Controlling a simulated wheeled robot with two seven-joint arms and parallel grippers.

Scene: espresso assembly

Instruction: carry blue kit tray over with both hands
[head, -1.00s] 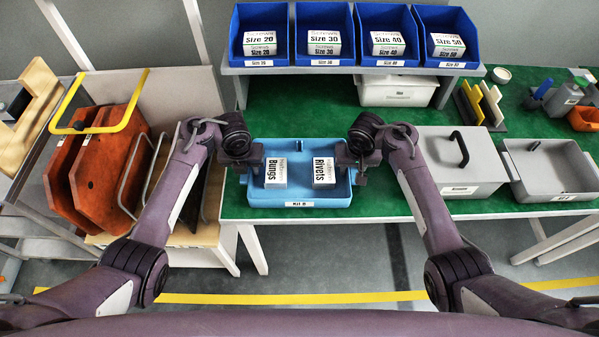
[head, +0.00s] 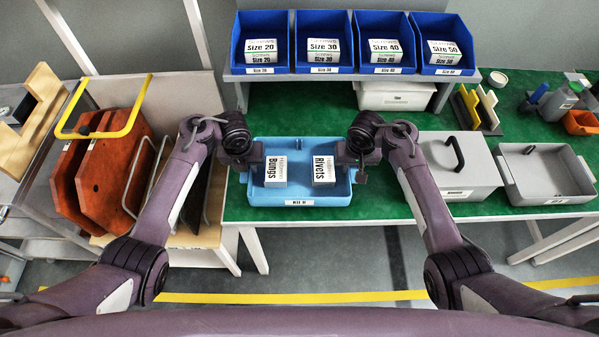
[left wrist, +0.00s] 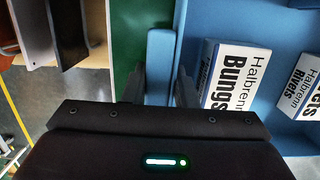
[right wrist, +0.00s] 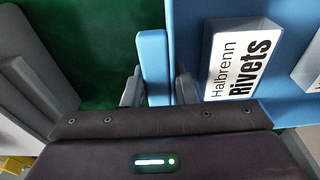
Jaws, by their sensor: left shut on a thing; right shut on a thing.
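The blue kit tray (head: 300,197) is at the front left of the green-topped bench in the head view. It holds a white Bungs box (head: 276,170) and a white Rivets box (head: 324,170). I cannot tell whether the tray touches the bench.
A grey lidded box (head: 460,175) and an open grey tray (head: 545,175) stand to the right. Blue screw bins (head: 325,42) sit on a shelf behind, above a white box (head: 396,97). Orange panels (head: 105,165) stand in a rack at left. Green bench (head: 300,110) behind the tray is clear.

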